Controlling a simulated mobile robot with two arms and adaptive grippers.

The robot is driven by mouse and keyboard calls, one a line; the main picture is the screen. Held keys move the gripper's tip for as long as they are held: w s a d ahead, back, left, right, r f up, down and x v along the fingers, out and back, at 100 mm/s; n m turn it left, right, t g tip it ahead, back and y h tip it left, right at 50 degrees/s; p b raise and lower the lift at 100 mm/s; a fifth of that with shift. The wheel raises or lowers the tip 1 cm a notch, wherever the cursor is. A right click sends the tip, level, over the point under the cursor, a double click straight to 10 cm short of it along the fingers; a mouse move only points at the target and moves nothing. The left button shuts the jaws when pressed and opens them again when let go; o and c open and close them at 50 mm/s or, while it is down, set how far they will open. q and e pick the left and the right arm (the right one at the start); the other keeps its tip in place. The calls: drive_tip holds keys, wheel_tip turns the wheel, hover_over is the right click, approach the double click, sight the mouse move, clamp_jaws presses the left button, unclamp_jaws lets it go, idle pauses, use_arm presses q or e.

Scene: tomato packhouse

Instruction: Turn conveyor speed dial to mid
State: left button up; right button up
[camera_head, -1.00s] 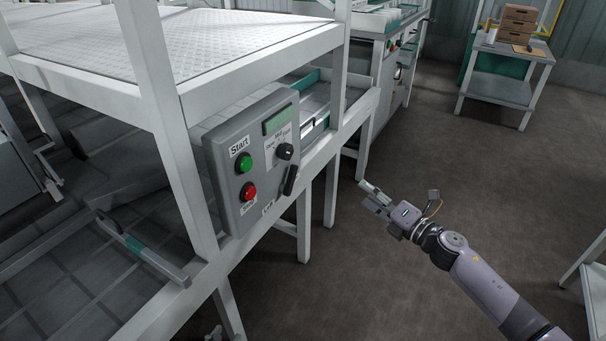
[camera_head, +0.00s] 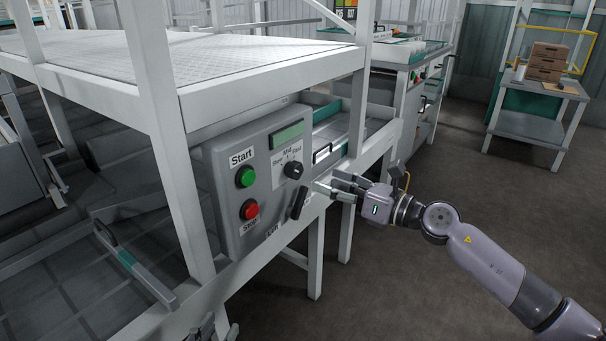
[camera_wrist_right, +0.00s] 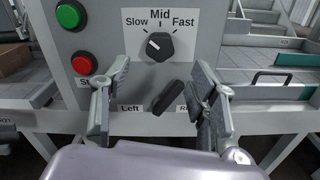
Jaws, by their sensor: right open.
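The black speed dial (camera_head: 293,170) is on the grey control panel (camera_head: 226,207), under Slow, Mid and Fast labels. In the right wrist view the dial (camera_wrist_right: 161,46) has its white mark toward the upper left, on the Slow side. My right gripper (camera_head: 328,181) is open and empty, in front of the panel and right of the dial. In its wrist view the open fingers (camera_wrist_right: 160,78) are below the dial, apart from it, on either side of the black Left/Right selector (camera_wrist_right: 168,97). My left gripper (camera_head: 208,328) barely shows at the bottom edge; its fingers are unclear.
A green Start button (camera_head: 246,177) and red Stop button (camera_head: 250,209) sit left of the dial. A white frame post (camera_head: 165,140) stands left of the panel. A cart (camera_head: 528,128) with boxes is at the far right. The floor between is clear.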

sight(299, 171)
drive_tip(key=b+x, duration=0.1)
drive_tip(key=x, duration=0.5)
drive_tip(key=shift+w+a, duration=0.2)
drive_tip(key=shift+x, duration=0.8)
use_arm(q)
drive_tip(key=r+t, duration=0.1)
drive_tip(key=w+r+t, duration=0.1)
drive_tip(key=r, duration=0.1)
drive_tip(key=d+r+t+h, duration=0.1)
drive_tip(key=r, duration=0.1)
drive_tip(key=shift+w+d+r, duration=0.1)
drive_tip(key=shift+w, duration=0.05)
use_arm(e)
drive_tip(key=c, duration=1.2)
drive_tip(key=shift+o, duration=0.2)
